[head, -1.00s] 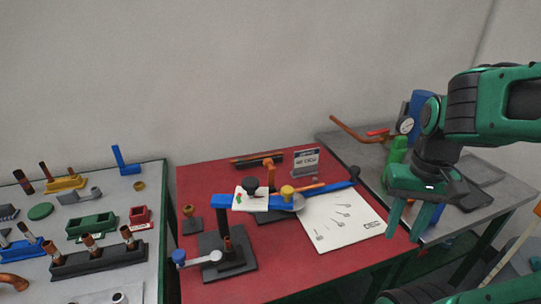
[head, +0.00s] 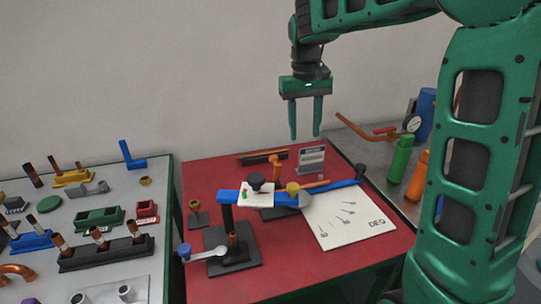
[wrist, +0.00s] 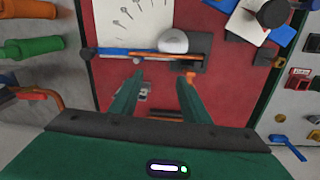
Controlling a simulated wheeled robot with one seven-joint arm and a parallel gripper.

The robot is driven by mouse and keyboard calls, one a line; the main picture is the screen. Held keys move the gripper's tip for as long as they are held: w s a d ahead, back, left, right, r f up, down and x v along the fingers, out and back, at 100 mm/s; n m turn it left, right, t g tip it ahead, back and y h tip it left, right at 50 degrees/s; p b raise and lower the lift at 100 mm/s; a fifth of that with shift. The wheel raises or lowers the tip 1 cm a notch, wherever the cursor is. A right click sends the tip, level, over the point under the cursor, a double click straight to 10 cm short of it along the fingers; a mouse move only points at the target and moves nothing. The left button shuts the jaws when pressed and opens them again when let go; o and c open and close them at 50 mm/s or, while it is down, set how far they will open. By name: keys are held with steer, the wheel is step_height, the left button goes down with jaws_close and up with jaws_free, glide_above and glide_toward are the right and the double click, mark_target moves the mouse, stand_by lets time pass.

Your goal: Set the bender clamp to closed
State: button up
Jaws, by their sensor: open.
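The bender stands on the red table (head: 290,270). Its blue bar (head: 228,196) carries a white plate (head: 249,200) with green and red marks and a black knob (head: 256,179). A yellow knob (head: 293,187) and a blue handle (head: 335,186) are to the right. I cannot tell for sure which part is the clamp or how it is set. My gripper (head: 305,136) is open and empty, pointing down above the table's back, apart from the bender. In the wrist view, the black knob (wrist: 272,12) is at upper right, away from my fingers (wrist: 162,77).
A white angle sheet (head: 345,222) lies right of the bender. A small sign (head: 311,160) stands at the back.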

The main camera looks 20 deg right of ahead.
mark_target(275, 169)
steer(key=w+a+n, duration=0.1)
steer(key=w+a, duration=0.5)
steer(key=a, duration=0.1)
steer(key=shift+y, duration=0.4)
steer(key=f, duration=1.1)
steer(key=shift+w+d+f, duration=0.1)
steer(key=shift+w, duration=0.1)
steer(key=shift+c, duration=0.3)
